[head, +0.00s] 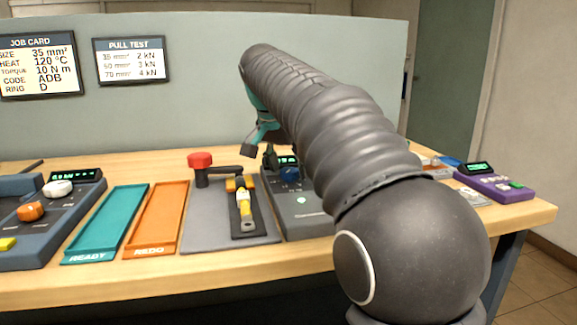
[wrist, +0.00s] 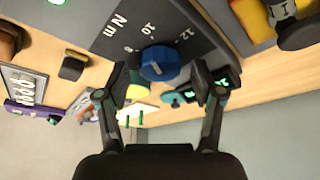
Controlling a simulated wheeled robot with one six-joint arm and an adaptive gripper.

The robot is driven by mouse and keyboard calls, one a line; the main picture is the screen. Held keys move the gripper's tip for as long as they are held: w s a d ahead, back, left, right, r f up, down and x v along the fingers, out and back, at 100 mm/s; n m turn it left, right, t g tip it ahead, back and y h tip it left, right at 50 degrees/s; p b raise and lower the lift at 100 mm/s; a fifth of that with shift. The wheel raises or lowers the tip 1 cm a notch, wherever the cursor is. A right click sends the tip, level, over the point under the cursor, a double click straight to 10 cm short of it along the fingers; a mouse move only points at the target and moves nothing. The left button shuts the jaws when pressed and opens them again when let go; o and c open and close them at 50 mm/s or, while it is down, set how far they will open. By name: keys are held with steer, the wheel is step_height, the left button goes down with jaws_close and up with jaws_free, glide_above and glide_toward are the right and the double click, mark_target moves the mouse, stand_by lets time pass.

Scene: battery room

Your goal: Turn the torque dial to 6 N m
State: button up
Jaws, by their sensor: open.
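The blue torque dial (wrist: 160,63) sits on a dark grey panel (wrist: 112,14) in the wrist view. Its scale shows 8, 10, 12 and "N m"; I see no 6, and I cannot read the dial's setting surely. In the head view the dial (head: 290,174) is on a grey unit (head: 305,205), partly behind my arm. My gripper (wrist: 162,80) is open, with one finger on each side of the dial in the wrist view. I cannot tell whether they touch it. In the head view my gripper (head: 260,153) is above the bench by the unit.
A red-knobbed lever (head: 201,160) and a yellow-ended piece (head: 244,203) are left of the unit. Orange (head: 155,220) and teal (head: 105,225) trays lie further left. A purple unit (head: 495,187) is at right. The job card (head: 38,65) reads torque 10 N m.

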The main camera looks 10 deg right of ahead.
steer(key=shift+f, duration=0.1)
steer(key=c, duration=1.1)
steer(key=shift+c, duration=0.2)
steer(key=shift+n, duration=0.3)
steer(key=n+y, duration=0.1)
steer(key=n, duration=0.1)
steer(key=n+t+y, duration=0.1)
steer(key=n, duration=0.2)
steer(key=shift+d+n, duration=0.2)
steer(key=shift+n, duration=0.1)
steer(key=n+y, duration=0.2)
steer(key=n, duration=0.4)
steer(key=shift+d, duration=0.1)
steer(key=n+y, duration=0.1)
steer(key=n, duration=0.2)
steer(key=n+g+y, duration=0.1)
steer(key=n, duration=0.2)
steer(key=shift+d+f+n+y, duration=0.1)
steer(key=shift+n+y, duration=0.2)
steer(key=shift+w+n+g+y, duration=0.15)
steer(key=shift+n+g, duration=0.35)
steer(key=shift+n, duration=0.8)
steer(key=shift+s+n+g+y, duration=0.1)
steer(key=shift+n+g+y, duration=0.3)
steer(key=shift+n, duration=0.9)
